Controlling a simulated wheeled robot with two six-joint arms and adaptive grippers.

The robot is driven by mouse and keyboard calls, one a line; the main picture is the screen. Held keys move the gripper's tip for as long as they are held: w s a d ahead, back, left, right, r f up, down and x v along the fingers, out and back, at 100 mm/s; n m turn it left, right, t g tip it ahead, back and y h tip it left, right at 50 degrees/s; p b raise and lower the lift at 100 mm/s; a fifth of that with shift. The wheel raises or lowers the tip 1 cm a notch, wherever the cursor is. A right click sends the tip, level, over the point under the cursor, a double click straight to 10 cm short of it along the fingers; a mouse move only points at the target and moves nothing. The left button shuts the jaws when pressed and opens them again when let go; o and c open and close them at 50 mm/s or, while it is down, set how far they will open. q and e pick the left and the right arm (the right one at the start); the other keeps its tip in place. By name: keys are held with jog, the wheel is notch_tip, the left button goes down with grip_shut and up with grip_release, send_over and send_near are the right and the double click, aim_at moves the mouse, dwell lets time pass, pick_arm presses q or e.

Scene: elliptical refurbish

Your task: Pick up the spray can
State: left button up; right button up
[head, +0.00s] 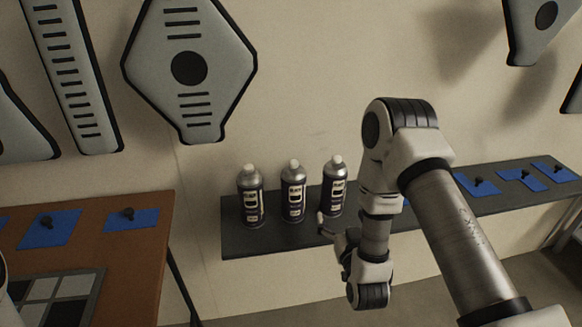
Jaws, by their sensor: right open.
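Three spray cans stand upright in a row on a dark grey shelf (290,240). They are the left can (250,197), the middle can (293,192) and the right can (334,187). Each has a silver top, a pale cap and a dark label with white lettering. My right gripper (325,226) is open and empty. It is just below the right can in the picture, its fingers close to that can's base; I cannot tell whether they touch. My right wrist hides part of the gripper. My left gripper is out of view.
A brown table (130,250) at left holds blue mats (50,229) with dark knobs and a checkered panel (55,298). More blue mats (520,180) lie on the shelf at right. Grey panels (190,105) hang on the wall above the cans.

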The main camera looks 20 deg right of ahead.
aim_at(335, 195)
jog(key=x, duration=0.5)
jog(key=r+x, duration=0.1)
jog(key=x, duration=0.1)
jog(key=shift+w+d+r+p, duration=0.1)
jog(key=shift+w+p, duration=0.2)
jog(key=shift+p, duration=0.05)
jog(key=shift+w+d, duration=0.1)
jog(key=shift+w, duration=0.25)
jog(key=shift+d, duration=0.1)
jog(key=c, duration=1.4)
